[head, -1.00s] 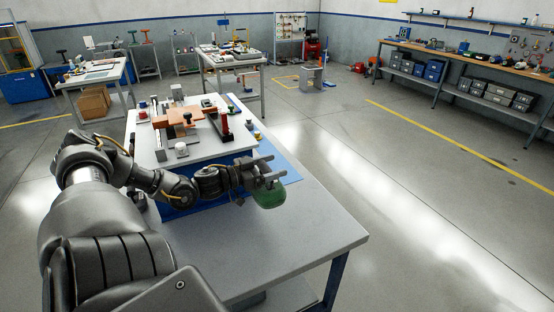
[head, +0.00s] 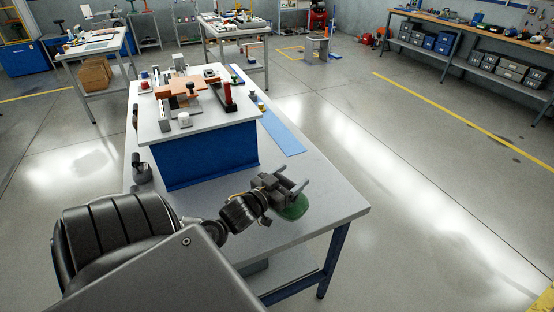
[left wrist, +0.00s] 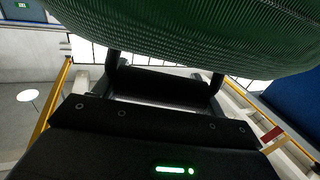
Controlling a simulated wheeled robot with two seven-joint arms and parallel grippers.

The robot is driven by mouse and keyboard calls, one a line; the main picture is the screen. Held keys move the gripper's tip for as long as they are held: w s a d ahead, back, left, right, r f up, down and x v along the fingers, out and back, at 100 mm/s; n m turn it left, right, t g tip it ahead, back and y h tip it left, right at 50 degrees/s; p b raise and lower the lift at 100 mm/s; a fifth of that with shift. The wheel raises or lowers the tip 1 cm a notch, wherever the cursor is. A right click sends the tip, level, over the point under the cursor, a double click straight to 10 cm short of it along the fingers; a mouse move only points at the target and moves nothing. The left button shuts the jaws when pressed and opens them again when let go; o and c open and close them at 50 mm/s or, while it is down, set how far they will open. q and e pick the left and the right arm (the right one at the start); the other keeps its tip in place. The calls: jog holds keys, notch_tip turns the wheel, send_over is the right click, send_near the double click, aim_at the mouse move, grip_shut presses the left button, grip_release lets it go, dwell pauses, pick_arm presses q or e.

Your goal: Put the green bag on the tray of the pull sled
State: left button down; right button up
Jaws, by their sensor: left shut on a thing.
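My left gripper (head: 291,187) is shut on the green bag (head: 292,210), which shows as a rounded dark green lump beneath the fingers. In the head view the bag appears over the right part of the grey table; its height above the top is hard to tell. In the left wrist view the bag's ribbed green underside or side (left wrist: 200,30) fills the top, close to the gripper. My right gripper is out of view.
The grey table (head: 325,210) carries a blue-sided block with a white top (head: 205,130) holding several parts and tools. A blue strip (head: 283,133) lies on its right side. The floor right of the table is open. A long workbench (head: 480,45) stands along the right wall.

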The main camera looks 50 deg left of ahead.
pick_arm(q)
jog(key=d+r, duration=0.3)
jog(key=d, duration=0.7)
jog(key=w+d+r+h, duration=0.1)
jog(key=d+r, duration=0.2)
jog(key=d, duration=0.7)
jog(key=shift+r+m, duration=0.3)
jog(key=shift+m, duration=0.1)
jog(key=shift+d, duration=0.1)
